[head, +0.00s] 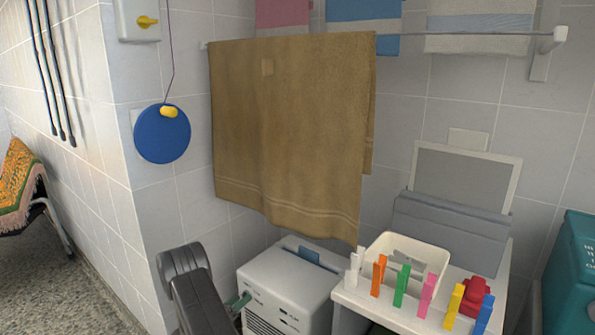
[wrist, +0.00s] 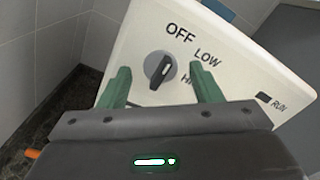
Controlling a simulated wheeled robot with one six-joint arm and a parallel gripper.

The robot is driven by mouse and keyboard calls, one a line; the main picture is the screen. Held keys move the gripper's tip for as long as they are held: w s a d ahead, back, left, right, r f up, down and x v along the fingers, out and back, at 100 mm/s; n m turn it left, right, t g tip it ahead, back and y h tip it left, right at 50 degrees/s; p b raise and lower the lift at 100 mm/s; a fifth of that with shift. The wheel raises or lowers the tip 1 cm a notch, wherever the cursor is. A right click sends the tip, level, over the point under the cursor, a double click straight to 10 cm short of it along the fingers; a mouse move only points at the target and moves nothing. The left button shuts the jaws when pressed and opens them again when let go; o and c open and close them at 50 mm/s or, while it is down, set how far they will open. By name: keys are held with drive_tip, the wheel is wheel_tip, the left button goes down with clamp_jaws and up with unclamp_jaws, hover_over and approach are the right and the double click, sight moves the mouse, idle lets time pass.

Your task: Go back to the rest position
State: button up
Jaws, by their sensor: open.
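My gripper (wrist: 163,78) is open in the wrist view, its two green fingers apart. A dark dial (wrist: 160,70) on a white panel (wrist: 225,40) shows between the fingers, and I see no finger touching it. The dial's ridge slants up toward the printed word OFF; LOW and a partly hidden third label lie to the right. In the head view, my gripper (head: 240,300) is low, at the left front of the white heater-like box (head: 285,283). My dark arm comes up from the bottom edge; the dial is not clear there.
A brown towel (head: 290,130) hangs from a rail above the box. A white stand (head: 400,318) to the right holds a cream basket (head: 410,250) and several coloured clothespins. A blue disc (head: 162,135) hangs on the left wall. Open floor (head: 70,295) lies at left.

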drive_tip(key=m+p, duration=0.1)
drive_tip(key=m, duration=0.5)
drive_tip(key=shift+d, duration=0.1)
idle(0.3)
drive_tip(key=shift+s, duration=0.1)
